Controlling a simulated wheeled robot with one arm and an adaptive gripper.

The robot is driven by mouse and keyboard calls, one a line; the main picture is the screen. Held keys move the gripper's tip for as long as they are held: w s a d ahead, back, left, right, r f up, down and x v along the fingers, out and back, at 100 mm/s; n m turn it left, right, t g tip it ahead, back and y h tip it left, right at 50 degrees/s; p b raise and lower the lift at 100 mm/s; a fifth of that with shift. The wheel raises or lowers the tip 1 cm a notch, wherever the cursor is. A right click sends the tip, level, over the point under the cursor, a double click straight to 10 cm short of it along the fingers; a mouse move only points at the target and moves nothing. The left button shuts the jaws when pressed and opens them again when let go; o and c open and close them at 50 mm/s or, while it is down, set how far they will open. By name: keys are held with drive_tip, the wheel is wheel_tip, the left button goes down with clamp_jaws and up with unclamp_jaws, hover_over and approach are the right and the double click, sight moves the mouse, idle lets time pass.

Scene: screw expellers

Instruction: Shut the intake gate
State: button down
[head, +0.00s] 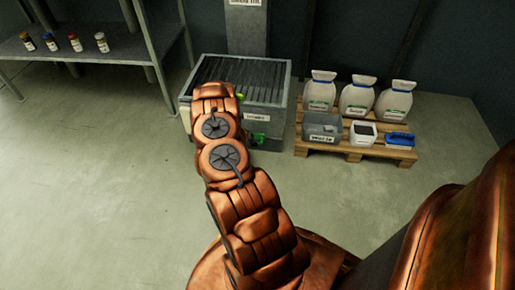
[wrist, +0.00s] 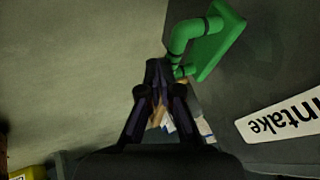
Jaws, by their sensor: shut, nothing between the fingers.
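The intake is a grey metal box with a slatted top (head: 279,84) against the back wall. A green bent handle on a green plate (wrist: 186,36) stands out from the grey face; a green part (head: 259,139) also shows low on the box in the head view. My gripper (wrist: 160,71) is shut and empty, its tips close beside the handle's near end; I cannot tell whether they touch. In the head view my arm hides the gripper. The gate's position is unclear.
A pallet (head: 347,151) right of the box holds white sacks (head: 357,98), a grey bin (head: 321,128), a white container (head: 362,134) and a blue-edged tray (head: 399,139). A metal shelf (head: 78,50) with small jars stands at left. The floor at left is clear.

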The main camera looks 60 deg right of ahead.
drive_tip(key=shift+w, duration=0.6)
drive_tip(key=shift+a+r, duration=0.1)
drive_tip(key=shift+r, duration=0.05)
drive_tip(key=a+r+p, duration=0.4)
drive_tip(key=a+r, duration=0.4)
drive_tip(key=a, duration=0.1)
drive_tip(key=shift+s+r, duration=0.35)
